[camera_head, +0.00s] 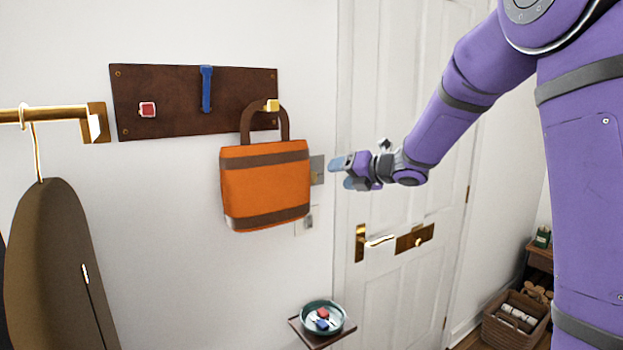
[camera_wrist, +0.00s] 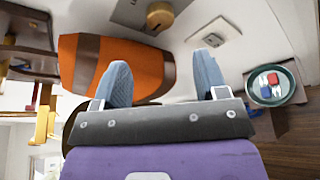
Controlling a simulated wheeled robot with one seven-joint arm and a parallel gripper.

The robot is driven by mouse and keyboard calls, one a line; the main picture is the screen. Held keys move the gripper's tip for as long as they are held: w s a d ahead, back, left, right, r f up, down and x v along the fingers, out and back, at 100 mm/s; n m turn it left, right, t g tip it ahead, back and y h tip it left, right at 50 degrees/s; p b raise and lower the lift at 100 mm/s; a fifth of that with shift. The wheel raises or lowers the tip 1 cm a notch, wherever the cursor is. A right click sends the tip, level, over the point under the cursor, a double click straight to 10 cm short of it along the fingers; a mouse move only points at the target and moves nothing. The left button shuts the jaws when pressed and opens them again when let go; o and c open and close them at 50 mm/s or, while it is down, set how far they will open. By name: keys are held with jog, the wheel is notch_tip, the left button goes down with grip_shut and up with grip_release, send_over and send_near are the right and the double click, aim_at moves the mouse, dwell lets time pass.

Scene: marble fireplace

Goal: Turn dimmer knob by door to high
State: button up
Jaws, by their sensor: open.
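The brass dimmer knob (camera_wrist: 160,17) sits on a grey metal wall plate (camera_wrist: 130,10) at the top of the wrist view; which setting it points to cannot be told. In the head view the plate (camera_head: 318,165) shows beside the door, partly hidden behind the orange bag (camera_head: 266,185). My gripper (camera_head: 346,174) is just right of the plate in that view, in front of the door, its fingers pointing left. In the wrist view my open, empty gripper (camera_wrist: 162,72) has its two blue fingers spread apart, with the knob beyond them and not touched.
The bag hangs from a brown peg board (camera_head: 165,95) close beside the plate. A white switch plate (camera_head: 305,222) is below. The door (camera_head: 390,290) has a brass handle (camera_head: 375,241). A teal bowl (camera_head: 323,318) stands on a small shelf below.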

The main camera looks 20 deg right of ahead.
aim_at(313, 178)
jog(key=x, duration=0.9)
jog(key=shift+a, duration=0.1)
jog(key=c, duration=0.9)
jog(key=shift+c, duration=0.2)
